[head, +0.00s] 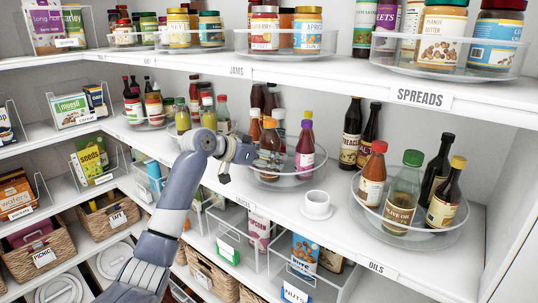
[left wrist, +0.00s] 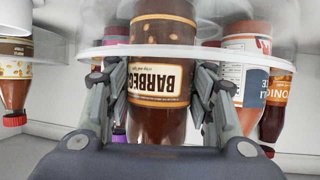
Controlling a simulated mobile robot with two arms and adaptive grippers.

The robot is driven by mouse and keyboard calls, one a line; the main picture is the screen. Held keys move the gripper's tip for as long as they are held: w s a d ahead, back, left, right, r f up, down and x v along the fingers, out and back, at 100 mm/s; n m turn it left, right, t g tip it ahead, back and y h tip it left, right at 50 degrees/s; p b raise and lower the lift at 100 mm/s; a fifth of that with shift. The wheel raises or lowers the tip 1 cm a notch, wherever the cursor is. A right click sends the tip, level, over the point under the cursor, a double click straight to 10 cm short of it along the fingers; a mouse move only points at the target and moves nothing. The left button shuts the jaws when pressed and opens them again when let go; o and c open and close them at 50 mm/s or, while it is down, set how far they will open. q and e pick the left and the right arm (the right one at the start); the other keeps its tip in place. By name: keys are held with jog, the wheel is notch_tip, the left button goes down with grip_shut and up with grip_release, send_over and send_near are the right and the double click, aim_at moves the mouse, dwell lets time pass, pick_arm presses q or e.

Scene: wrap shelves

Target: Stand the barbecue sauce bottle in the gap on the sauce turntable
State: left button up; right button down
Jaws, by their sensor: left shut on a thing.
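The left wrist view is upside down, so the bottle is upright. In the head view my left gripper (head: 247,153) is at the left side of the sauce turntable (head: 287,184), beside an orange-capped brown bottle (head: 270,142) that seems to be the held one. The turntable's clear rim (left wrist: 92,53) crosses the bottle's lower part. I cannot tell whether its base touches the turntable floor. My right gripper is not in view.
A purple-capped bottle (head: 305,150) and other sauces stand close by on the turntable. The oils turntable (head: 408,234) is further right. The spreads shelf (head: 350,80) is above.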

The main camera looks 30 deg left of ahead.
pick_arm(q)
jog(key=o, duration=1.4)
jog(key=shift+d, duration=0.1)
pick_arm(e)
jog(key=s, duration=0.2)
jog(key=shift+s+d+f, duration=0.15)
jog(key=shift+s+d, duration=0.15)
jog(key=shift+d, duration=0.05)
pick_arm(q)
jog(key=shift+s, duration=0.2)
jog(key=b+v, duration=0.4)
jog(key=v, duration=0.7)
jog(key=shift+s+r+b, duration=0.25)
jog(key=shift+b, duration=0.05)
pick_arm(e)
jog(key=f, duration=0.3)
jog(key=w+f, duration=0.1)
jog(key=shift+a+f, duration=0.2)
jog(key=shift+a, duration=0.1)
